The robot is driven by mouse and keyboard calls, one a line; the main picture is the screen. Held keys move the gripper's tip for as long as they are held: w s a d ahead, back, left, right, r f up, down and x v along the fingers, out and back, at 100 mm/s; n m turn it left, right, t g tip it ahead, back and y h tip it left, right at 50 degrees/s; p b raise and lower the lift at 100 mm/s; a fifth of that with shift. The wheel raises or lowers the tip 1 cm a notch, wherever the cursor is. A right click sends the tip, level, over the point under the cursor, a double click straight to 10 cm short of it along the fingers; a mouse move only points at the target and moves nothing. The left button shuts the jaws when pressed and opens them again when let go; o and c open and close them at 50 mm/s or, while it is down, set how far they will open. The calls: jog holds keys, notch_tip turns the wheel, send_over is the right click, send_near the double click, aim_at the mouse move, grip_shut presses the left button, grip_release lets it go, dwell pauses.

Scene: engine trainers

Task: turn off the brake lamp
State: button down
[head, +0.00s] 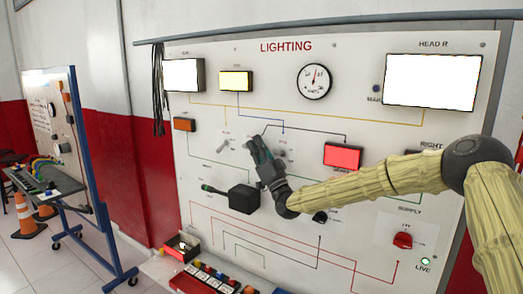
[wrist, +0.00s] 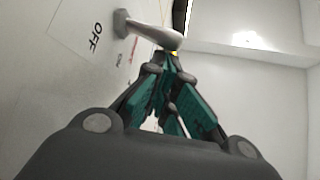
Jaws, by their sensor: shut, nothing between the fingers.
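The brake lamp (head: 343,156) is a red rectangle on the white lighting board and glows bright red. My gripper (head: 256,142) is in front of the middle of the board, its dark green fingers pointing up and left. In the wrist view my gripper (wrist: 172,62) is shut and empty. A silver toggle lever (wrist: 152,34) stands out from the board just beyond its fingertips, touching or very close. An OFF label (wrist: 96,38) is printed beside its base. A small toggle (head: 222,146) shows left of my gripper in the head view. My gripper partly hides another switch area.
A black box with a green-tipped handle (head: 240,199) sticks out below my gripper. A gauge (head: 314,81), lit white lamps (head: 430,81) and a lit yellow lamp (head: 236,81) are above. A red supply knob (head: 402,240) is lower right. A red bin (head: 181,248) stands below.

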jog(key=shift+w+a+r, duration=0.1)
jog(key=shift+w+r, duration=0.1)
jog(key=shift+s+a+f+n+g+y+b, duration=0.1)
jog(key=shift+f+n+g+y+b, duration=0.1)
jog(key=shift+n+g+y+b, duration=0.5)
jog(key=shift+s+f+n+g+y+b, duration=0.15)
jog(key=shift+n+g+y+b, duration=0.15)
jog(key=shift+n+y+b, duration=0.7)
jog(key=shift+a+f+n+g+y+b, duration=0.15)
jog(key=shift+n+g+y+b, duration=0.35)
jog(key=shift+n+b, duration=0.65)
jog(key=b, duration=0.3)
jog(key=f+n+g+y+b, duration=0.1)
jog(key=b, duration=0.2)
jog(key=shift+s+a+f, duration=0.1)
jog(key=shift+s+f, duration=0.05)
jog(key=shift+s, duration=0.1)
jog(key=r+p, duration=0.1)
jog(key=p, duration=0.2)
jog(key=shift+w+r+p, duration=0.15)
jog(key=shift+r+p, duration=0.05)
jog(key=shift+p, duration=0.1)
jog(key=shift+r+p, duration=0.15)
jog(key=shift+p, duration=0.6)
